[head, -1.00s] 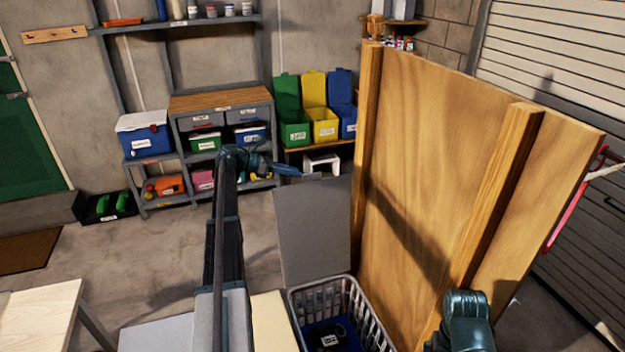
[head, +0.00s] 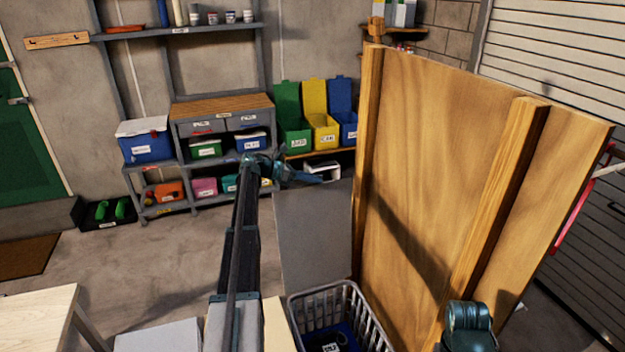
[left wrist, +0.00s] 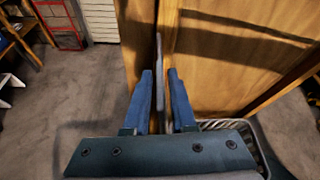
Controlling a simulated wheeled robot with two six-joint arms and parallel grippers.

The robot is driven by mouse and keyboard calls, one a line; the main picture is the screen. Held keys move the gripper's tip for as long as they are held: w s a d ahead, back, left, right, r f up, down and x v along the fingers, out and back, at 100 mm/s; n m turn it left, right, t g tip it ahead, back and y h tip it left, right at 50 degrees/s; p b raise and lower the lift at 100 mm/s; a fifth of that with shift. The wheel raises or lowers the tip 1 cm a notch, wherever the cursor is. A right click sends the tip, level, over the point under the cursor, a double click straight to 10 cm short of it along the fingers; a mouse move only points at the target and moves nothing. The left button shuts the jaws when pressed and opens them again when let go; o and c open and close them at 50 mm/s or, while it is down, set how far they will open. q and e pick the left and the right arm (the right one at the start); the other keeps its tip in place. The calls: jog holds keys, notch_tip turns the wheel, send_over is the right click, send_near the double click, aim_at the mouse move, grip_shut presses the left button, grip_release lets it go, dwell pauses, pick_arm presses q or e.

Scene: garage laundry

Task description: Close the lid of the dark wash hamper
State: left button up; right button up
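The hamper (head: 366,309) is a grey slatted basket at the bottom of the head view, with dark blue contents and a white label inside. Its flat grey lid (head: 313,240) stands upright at the back edge, open. My left gripper (head: 318,178) is at the lid's top edge. In the left wrist view, the lid (left wrist: 160,85) shows edge-on between the two spread fingers of my left gripper (left wrist: 160,73), with gaps beside it. The hamper's slatted rim (left wrist: 240,125) shows at lower right there. My right gripper is out of view; only part of my right arm shows.
A tall wooden panel (head: 430,170) stands close to the right of the hamper and lid. A shelf unit (head: 222,105) and green, yellow and blue bins (head: 322,125) stand at the back wall. A pale table (head: 38,318) is at lower left. Floor left of the lid is clear.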

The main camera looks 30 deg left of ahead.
pick_arm(q)
grip_shut()
dwell(1.1)
